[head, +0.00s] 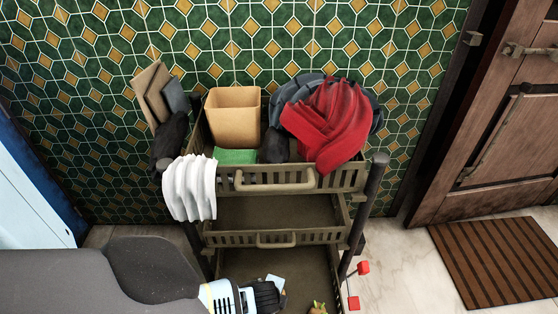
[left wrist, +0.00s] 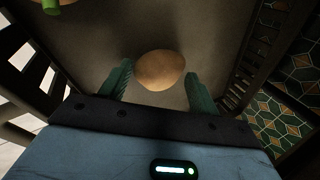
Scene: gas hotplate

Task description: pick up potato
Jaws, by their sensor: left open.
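A round tan-brown potato (left wrist: 161,70) lies on the dark floor of a cart tier in the left wrist view. My left gripper (left wrist: 158,88) is open, with one green finger on each side of the potato. Gaps show between the potato and both fingers, so it is not clamped. In the head view my left gripper (head: 274,290) reaches into the lowest tier of the cart (head: 297,262). The potato cannot be made out there. My right gripper is in neither view.
A vegetable with a green top (head: 318,308) lies in the lowest tier, right of my gripper. The middle tier (head: 270,212) above looks empty. The top tier holds a box (head: 234,117) and red cloth (head: 335,125). White cloth (head: 190,188) hangs at left. Slatted walls flank my gripper.

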